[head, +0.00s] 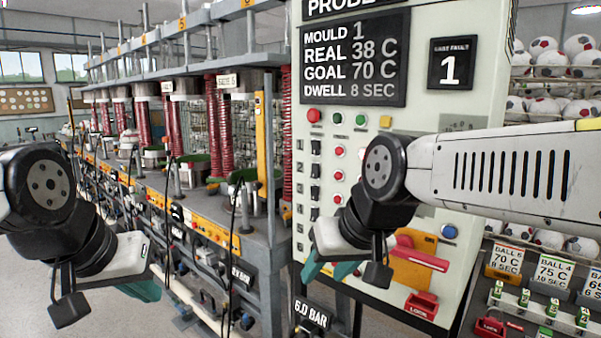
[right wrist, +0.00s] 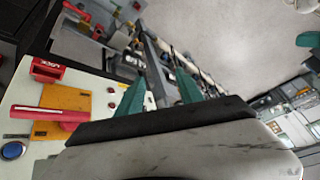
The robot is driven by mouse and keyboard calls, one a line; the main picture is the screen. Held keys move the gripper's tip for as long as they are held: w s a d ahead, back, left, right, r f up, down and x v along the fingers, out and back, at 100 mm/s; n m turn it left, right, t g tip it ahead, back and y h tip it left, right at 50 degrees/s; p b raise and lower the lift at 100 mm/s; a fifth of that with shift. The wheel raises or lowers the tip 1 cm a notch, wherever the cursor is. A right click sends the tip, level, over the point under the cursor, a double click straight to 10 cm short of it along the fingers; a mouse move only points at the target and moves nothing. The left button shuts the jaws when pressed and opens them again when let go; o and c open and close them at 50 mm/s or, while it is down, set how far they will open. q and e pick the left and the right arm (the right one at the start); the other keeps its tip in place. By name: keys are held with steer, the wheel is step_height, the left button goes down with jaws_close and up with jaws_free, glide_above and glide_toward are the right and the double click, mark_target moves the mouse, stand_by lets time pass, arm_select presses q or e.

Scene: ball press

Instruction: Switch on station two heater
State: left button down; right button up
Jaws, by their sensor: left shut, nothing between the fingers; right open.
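The control panel (head: 430,120) stands in front of me, with a column of black switches beside the numbers 1 to 6. The number 2 switch (head: 315,170) is second from the top, with a red lamp (head: 338,176) to its right. I cannot tell its position. My right gripper (head: 328,269) is open and empty, below and in front of the switch column, hiding its lowest part. The right wrist view also shows its spread teal fingers (right wrist: 162,93). My left gripper (head: 145,290) is shut and empty, low at the left, away from the panel.
A red lever (head: 420,254) on an orange plate and a red lock block (head: 421,304) are close to my right gripper. The press row (head: 230,200) with hoses stands left of the panel. Ball shelves (head: 550,90) are at the right.

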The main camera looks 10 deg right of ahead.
steer(key=shift+w, duration=0.1)
steer(key=c, duration=0.3)
steer(key=w+r, duration=0.2)
steer(key=w+r+n, duration=0.1)
steer(key=w+r, duration=0.1)
steer(key=w, duration=0.1)
steer(key=w+d+r+n+h, duration=0.1)
steer(key=w+r, duration=0.1)
steer(key=shift+w+r, duration=0.25)
steer(key=shift+r, duration=0.15)
jaws_close()
steer(key=w+r+n+h, duration=0.1)
steer(key=w+r+n, duration=0.1)
steer(key=w+r, duration=0.3)
steer(key=w+r+n+h, duration=0.1)
steer(key=w+r, duration=0.4)
steer(key=w, duration=0.6)
steer(key=shift+w+a+r+n+t+h, duration=0.2)
steer(key=shift+w+r+n+t+h, duration=0.1)
steer(key=shift+n+h, duration=0.1)
